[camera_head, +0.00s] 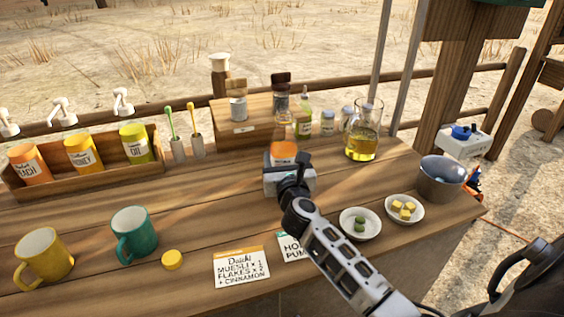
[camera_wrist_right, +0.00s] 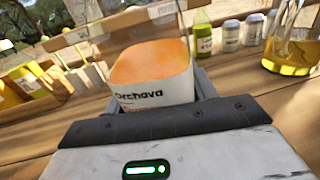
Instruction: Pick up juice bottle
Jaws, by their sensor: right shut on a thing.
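The juice bottle (camera_head: 283,150), clear glass with orange liquid and a dark cap, stands upright near the middle of the table in the head view. Its orange body and white label fill the middle of the right wrist view (camera_wrist_right: 152,80). My right gripper (camera_head: 287,165) comes from the front and is shut on the bottle's lower part. The gripper body hides the bottle's base, so I cannot tell whether it touches the table. My left gripper is not in view.
A wooden box (camera_head: 240,128) stands behind the bottle on the left. A glass jug (camera_head: 364,135) of yellow liquid and small jars (camera_head: 328,123) stand to its right. Two small bowls (camera_head: 360,222) and a metal bucket (camera_head: 441,182) are at the right. Mugs (camera_head: 133,233) are at front left.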

